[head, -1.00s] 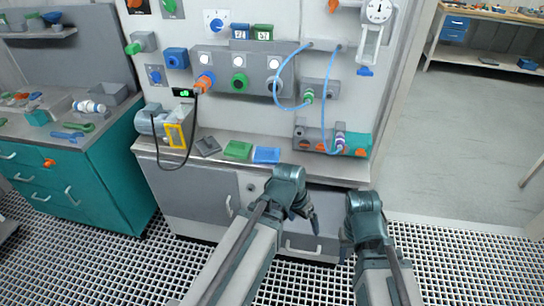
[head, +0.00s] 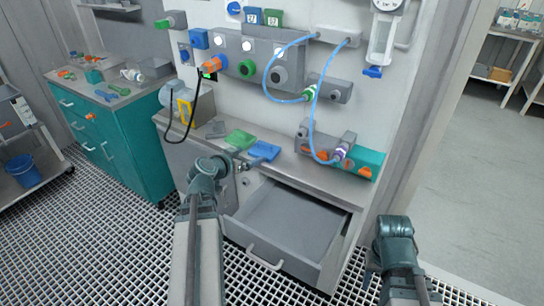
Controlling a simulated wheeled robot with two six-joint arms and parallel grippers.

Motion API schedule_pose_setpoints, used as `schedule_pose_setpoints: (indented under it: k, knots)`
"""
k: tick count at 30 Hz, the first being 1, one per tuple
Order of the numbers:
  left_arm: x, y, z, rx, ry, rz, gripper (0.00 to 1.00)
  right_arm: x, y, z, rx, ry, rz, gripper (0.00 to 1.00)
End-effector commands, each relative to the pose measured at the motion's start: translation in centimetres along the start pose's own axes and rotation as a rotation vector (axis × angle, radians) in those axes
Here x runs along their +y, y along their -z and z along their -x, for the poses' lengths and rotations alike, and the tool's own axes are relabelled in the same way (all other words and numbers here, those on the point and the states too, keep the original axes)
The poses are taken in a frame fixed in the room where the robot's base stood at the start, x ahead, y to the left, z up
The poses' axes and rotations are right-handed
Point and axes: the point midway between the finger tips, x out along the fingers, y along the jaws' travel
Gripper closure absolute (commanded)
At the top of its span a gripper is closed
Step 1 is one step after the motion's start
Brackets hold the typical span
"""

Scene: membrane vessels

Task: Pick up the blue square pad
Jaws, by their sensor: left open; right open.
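The blue square pad (head: 264,151) lies flat on the grey counter, just right of a green pad (head: 240,139). A grey pad (head: 215,130) lies further left in the same row. My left gripper (head: 243,165) is open, at the counter's front edge just below and left of the blue pad in the head view. Whether its fingers touch the pad I cannot tell. My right gripper (head: 371,267) is open and empty, low at the right, away from the pads and beyond the drawer's right side.
An empty drawer (head: 287,222) stands open below the counter (head: 304,173). A black cable (head: 168,132) hangs at the left, and blue hoses (head: 313,117) loop down to a fitting block (head: 318,137) at the right. A teal cabinet (head: 136,138) stands to the left.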

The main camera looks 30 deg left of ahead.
Motion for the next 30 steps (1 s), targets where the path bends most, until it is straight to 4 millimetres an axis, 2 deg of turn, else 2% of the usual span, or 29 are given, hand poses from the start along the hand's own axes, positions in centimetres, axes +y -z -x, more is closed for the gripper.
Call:
schedule_pose_setpoints:
  k: [3, 8, 15, 21, 30]
  knots:
    - [-1.1, 0.0, 0.3, 0.017, 0.023, 0.002, 0.00, 0.0, 0.0, -0.2, 0.000, 0.000, 0.000, 0.50]
    - [-1.2, 0.0, -0.1, 0.019, 0.023, 0.000, 0.00, -0.1, 0.0, -0.4, 0.000, 0.000, 0.000, 0.50]
    - [-1.3, 0.0, -4.7, 0.017, 0.019, 0.000, 0.00, -0.2, 0.1, -2.2, 0.000, 0.000, 0.000, 0.50]
    - [-1.3, 0.1, -7.5, 0.017, 0.020, 0.000, 0.00, -0.3, 0.2, -3.2, 0.000, 0.000, 0.000, 0.50]
    - [-1.2, 0.3, -8.3, 0.017, 0.022, 0.000, 0.00, -0.3, 0.2, -3.3, 0.000, 0.000, 0.000, 0.50]
